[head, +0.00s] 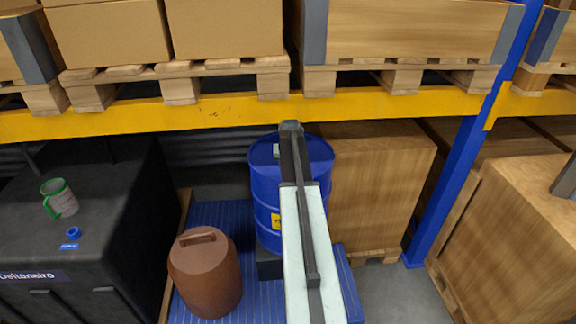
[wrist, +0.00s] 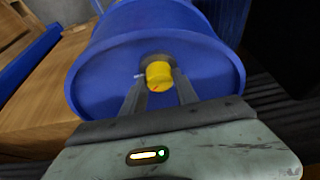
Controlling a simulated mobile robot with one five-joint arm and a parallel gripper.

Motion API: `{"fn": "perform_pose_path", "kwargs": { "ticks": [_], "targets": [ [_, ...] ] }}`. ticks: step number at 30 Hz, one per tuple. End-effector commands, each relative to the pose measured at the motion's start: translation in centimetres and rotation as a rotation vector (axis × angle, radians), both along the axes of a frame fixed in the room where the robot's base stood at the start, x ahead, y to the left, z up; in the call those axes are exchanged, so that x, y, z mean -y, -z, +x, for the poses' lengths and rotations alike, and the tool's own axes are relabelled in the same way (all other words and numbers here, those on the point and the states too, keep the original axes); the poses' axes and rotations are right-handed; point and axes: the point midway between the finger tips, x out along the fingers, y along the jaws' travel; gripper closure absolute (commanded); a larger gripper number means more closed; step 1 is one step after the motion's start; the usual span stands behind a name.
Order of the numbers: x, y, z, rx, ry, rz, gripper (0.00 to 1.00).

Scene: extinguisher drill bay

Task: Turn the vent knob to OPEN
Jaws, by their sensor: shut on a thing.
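The vent knob (wrist: 159,76) is yellow and sits on top of the blue drum (wrist: 90,79) in the wrist view. A small red mark shows on the knob. My gripper (wrist: 160,82) is shut on the knob, with one finger on each side. In the head view the blue drum (head: 265,205) stands upright under the yellow shelf beam. My arm reaches over the drum there and hides the knob and fingers. No OPEN label can be read in either view.
A brown container (head: 205,275) stands left of the drum. A black cabinet (head: 95,200) at left carries a green-and-white mug (head: 59,198) and a small blue knob (head: 74,232). A wooden crate (head: 378,185) stands close right. The yellow beam (head: 200,112) crosses above.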

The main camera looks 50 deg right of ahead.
Motion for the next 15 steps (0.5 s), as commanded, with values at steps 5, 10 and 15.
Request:
{"fn": "perform_pose_path", "kwargs": {
  "ticks": [5, 10, 15],
  "targets": [
    [-0.25, 0.07, 0.08, -0.004, 0.164, 0.002, 1.00],
    [-0.32, 0.08, 0.17, -0.005, 0.314, 0.004, 1.00],
    [-0.40, 0.08, 0.31, -0.004, 0.442, 0.005, 1.00]
  ]
}}
